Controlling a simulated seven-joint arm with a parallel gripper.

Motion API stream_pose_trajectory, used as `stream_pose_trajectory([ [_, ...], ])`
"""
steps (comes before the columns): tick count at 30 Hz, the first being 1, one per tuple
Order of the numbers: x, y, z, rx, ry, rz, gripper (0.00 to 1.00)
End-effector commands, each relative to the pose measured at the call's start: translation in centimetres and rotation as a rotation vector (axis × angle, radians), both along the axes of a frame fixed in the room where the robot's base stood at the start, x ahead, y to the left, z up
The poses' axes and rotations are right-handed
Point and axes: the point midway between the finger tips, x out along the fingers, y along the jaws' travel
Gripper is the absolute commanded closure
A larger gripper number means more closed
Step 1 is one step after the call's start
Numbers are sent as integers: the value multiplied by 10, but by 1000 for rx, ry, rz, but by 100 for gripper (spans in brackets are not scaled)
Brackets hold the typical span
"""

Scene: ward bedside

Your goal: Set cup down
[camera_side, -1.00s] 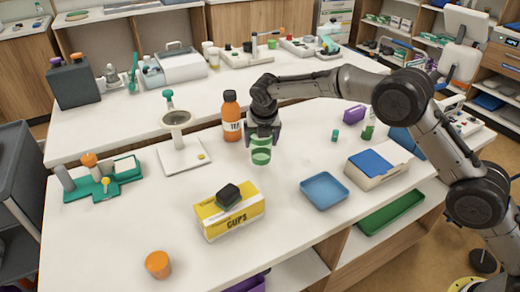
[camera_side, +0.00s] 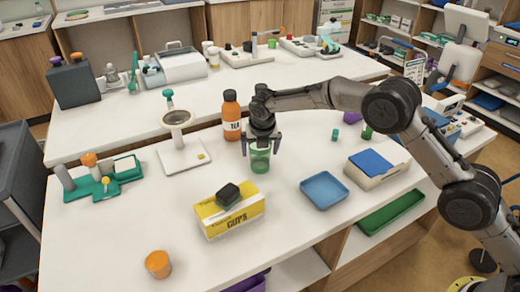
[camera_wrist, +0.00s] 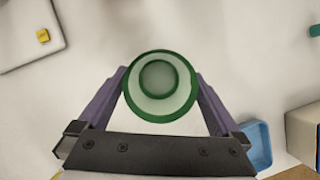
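The green cup (camera_side: 260,162) stands upright on the white table, left of the blue tray. In the wrist view, the cup (camera_wrist: 134,85) is seen from above, with a green rim and an empty-looking pale inside. My gripper (camera_side: 260,150) is directly over the cup, its fingers spread on either side of the cup's top. The wrist view shows my gripper (camera_wrist: 160,85) with a purple finger on each side of the cup. The side view shows gaps between the fingers and the cup, so the gripper is open.
An orange bottle (camera_side: 231,120) stands close behind the cup, to the left. A yellow cups box (camera_side: 231,216) with a dark block on top is in front. A blue tray (camera_side: 324,190) is to the right.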

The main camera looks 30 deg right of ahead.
Motion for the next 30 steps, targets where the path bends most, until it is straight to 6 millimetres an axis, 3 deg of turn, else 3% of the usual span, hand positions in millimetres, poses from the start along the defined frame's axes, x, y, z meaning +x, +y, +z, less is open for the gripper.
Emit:
stream_pose_trajectory([
  [7,-3,1,12,0,-1,0,0],
  [21,-35,14,93,1,-2,1,0],
  [30,-43,18,114,0,0,0,0],
])
